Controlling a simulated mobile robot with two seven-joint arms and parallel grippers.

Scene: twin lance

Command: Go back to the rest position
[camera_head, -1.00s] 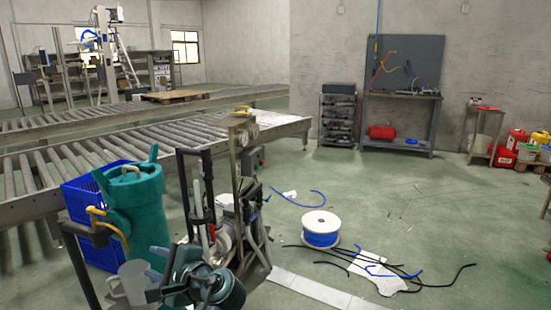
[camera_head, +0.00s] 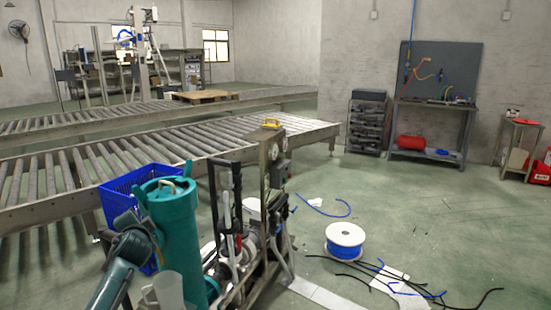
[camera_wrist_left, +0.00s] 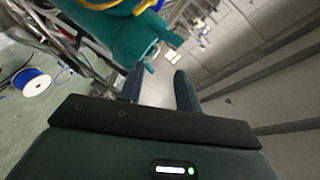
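My left arm (camera_head: 125,255) enters the head view at the lower left, in front of a teal tank (camera_head: 180,240). Its fingers cannot be made out there. In the left wrist view my left gripper (camera_wrist_left: 159,72) shows two dark fingers held apart, with a light patch between them and no object clearly gripped. The teal tank (camera_wrist_left: 118,35) lies just beyond the fingertips in that view; whether they touch it cannot be told. My right gripper is in neither current view.
A blue crate (camera_head: 120,190) sits behind the tank, and a pale jug (camera_head: 168,290) in front. A pump frame (camera_head: 245,235) stands to the right, by the roller conveyor (camera_head: 60,180). A cable spool (camera_head: 345,240) and loose cables lie on otherwise open floor.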

